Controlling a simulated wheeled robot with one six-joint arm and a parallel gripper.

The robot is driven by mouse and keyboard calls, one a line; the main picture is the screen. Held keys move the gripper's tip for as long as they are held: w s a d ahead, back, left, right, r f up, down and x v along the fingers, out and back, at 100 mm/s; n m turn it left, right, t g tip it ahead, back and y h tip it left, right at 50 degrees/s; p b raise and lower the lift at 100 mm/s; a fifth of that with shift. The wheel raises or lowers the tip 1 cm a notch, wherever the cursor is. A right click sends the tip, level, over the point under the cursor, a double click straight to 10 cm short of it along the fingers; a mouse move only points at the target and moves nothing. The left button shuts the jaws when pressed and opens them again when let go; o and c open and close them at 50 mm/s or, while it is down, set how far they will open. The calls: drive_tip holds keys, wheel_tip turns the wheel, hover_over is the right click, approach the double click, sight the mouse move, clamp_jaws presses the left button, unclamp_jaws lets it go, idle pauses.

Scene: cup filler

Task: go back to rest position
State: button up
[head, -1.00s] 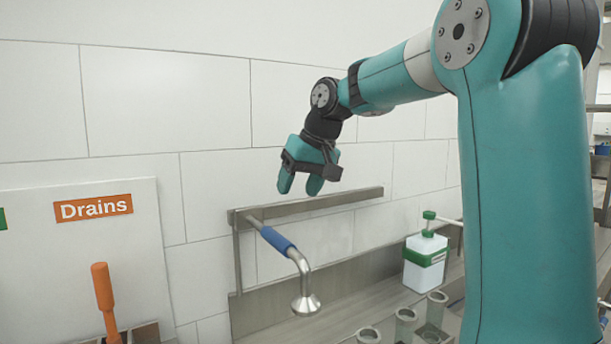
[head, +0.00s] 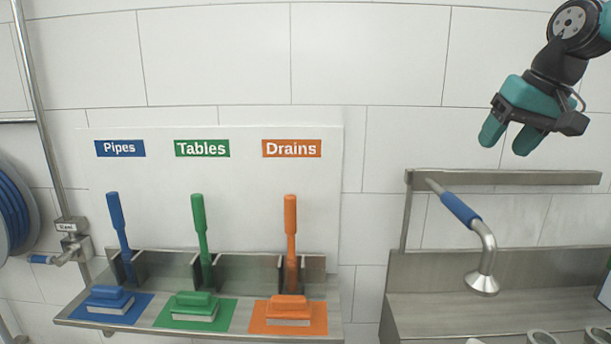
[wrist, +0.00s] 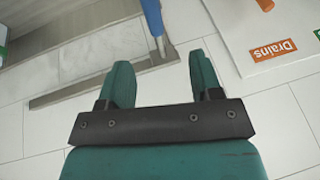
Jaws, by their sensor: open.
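My gripper (head: 506,143) is at the upper right of the head view, its teal fingers apart and pointing down. Nothing is between the fingers. It hangs in front of the tiled wall, above the steel rail and the blue-handled spout (head: 462,210). In the wrist view my gripper (wrist: 162,82) shows two spread fingers with empty space between them. The blue handle (wrist: 153,18) shows beyond the fingertips there.
A steel shelf (head: 60,318) at the left carries blue, green and orange brushes and pads. A sign board (head: 240,175) stands behind it. A steel counter (head: 440,312) with cups (head: 541,338) is at lower right. A blue hose reel (head: 12,215) is at far left.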

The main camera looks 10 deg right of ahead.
drive_tip(key=s+a+f+n+g+y+b, duration=0.1)
drive_tip(key=s+a+f+n, duration=0.1)
drive_tip(key=s+a+f, duration=0.3)
drive_tip(key=s+a+f+n+g+y+b, duration=0.1)
drive_tip(key=a+f+b, duration=0.1)
drive_tip(key=a+f, duration=0.35)
drive_tip(key=s+a+f+n+b, duration=0.1)
drive_tip(key=s+a+f+n, duration=0.15)
drive_tip(key=a, duration=0.55)
drive_tip(key=s+a+f+n+g+b, duration=0.1)
drive_tip(key=s+a+f+n, duration=0.1)
drive_tip(key=s+f, duration=0.3)
drive_tip(key=s+a+f+n+g+b, duration=0.1)
drive_tip(key=s+a+f, duration=0.3)
drive_tip(key=s, duration=0.5)
drive_tip(key=shift+a+f+n+g+y, duration=0.3)
drive_tip(key=shift+f+n+g, duration=0.1)
drive_tip(key=shift+f, duration=0.4)
